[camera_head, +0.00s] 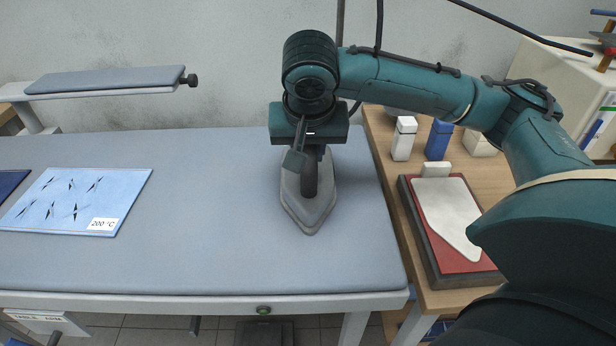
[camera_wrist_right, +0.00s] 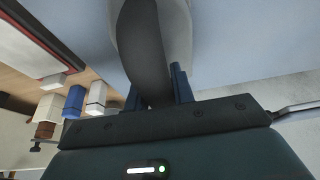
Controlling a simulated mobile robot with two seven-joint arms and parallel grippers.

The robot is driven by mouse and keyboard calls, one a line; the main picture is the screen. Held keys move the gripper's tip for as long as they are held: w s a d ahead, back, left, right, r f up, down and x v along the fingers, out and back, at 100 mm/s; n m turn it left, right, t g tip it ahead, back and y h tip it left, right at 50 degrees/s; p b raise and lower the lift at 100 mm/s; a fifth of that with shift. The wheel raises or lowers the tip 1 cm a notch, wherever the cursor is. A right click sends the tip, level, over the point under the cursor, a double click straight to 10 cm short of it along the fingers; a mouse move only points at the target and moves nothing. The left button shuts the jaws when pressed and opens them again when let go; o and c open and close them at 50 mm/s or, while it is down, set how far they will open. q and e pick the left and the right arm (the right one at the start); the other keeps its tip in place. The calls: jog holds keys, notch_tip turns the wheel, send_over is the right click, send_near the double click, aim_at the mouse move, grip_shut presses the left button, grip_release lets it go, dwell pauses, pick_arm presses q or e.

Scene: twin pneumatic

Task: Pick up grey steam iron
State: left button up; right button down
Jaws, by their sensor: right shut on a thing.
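The grey steam iron (camera_head: 310,212) is on or just above the blue-grey ironing table (camera_head: 230,255), near its right end, with its tip toward the front. I cannot tell whether its sole touches the table. My right gripper (camera_head: 307,155) comes down from above and is shut on the iron's dark handle. In the right wrist view the two blue fingers (camera_wrist_right: 158,88) sit on either side of the handle (camera_wrist_right: 145,45). Part of the iron's rear is hidden by the gripper. My left gripper is not in view.
A blue printed cloth (camera_head: 75,200) with a 200 °C label lies at the left. A small padded sleeve board (camera_head: 105,79) stands at the back left. On the right, a wooden side table holds a red pad in a tray (camera_head: 432,262), a white bottle (camera_head: 404,139) and a blue one (camera_head: 438,140).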

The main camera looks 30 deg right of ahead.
dwell(0.6)
jog(key=shift+w+r, duration=0.15)
jog(key=shift+r, duration=0.05)
jog(key=shift+r, duration=0.1)
